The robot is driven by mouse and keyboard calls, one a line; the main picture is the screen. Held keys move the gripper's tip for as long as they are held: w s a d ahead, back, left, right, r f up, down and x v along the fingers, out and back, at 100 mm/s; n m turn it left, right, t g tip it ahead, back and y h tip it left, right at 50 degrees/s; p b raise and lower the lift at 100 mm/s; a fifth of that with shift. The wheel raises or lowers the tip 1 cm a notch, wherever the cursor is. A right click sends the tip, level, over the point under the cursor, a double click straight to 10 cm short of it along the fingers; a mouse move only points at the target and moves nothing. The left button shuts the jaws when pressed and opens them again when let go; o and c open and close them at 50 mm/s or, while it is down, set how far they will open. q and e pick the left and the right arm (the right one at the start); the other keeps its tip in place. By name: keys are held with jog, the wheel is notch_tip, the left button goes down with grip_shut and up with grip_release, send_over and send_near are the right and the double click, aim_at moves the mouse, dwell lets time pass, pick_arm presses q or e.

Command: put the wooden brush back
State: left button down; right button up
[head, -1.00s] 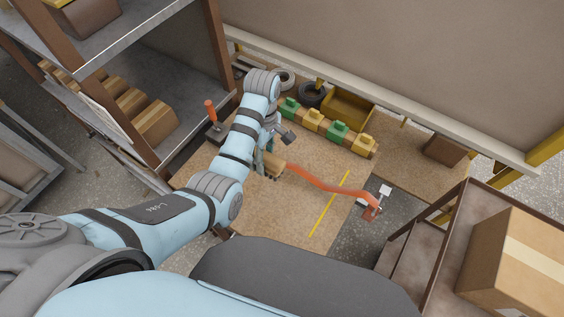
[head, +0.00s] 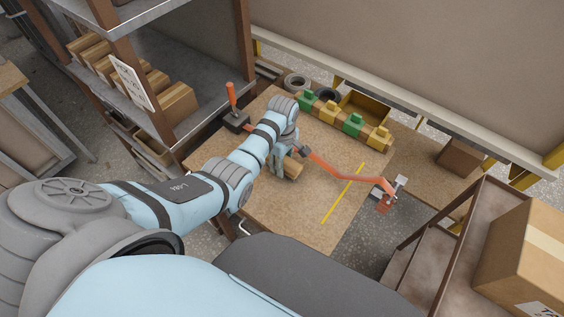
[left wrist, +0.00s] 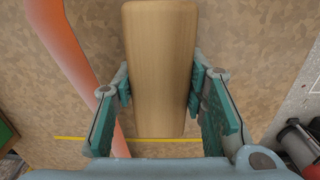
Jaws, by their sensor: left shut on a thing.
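The wooden brush shows as a pale wooden block (head: 294,168) above the tan tabletop (head: 285,214). My left gripper (head: 284,163) is shut on it in the head view. In the left wrist view the brush (left wrist: 160,55) lies lengthwise between the teal finger pads of the left gripper (left wrist: 160,92). Its bristles are not visible, and I cannot tell whether it touches the table. My right gripper is not in view.
An orange curved strip (head: 345,179) crosses the table beside the gripper. A yellow line (head: 343,193) marks the surface. Green and yellow blocks (head: 353,124), tyres (head: 296,82) and a yellow tray (head: 365,106) line the back. A dark-based orange post (head: 231,96) stands left.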

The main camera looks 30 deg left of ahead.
pick_arm(q)
jog(key=shift+f, duration=0.15)
jog(key=shift+w+f, duration=0.1)
jog(key=shift+f, duration=0.15)
jog(key=c, duration=1.3)
grip_release()
jog(key=shift+w+f, duration=0.1)
jog(key=shift+w, duration=0.05)
jog(key=o, duration=0.3)
jog(key=shift+a, duration=0.1)
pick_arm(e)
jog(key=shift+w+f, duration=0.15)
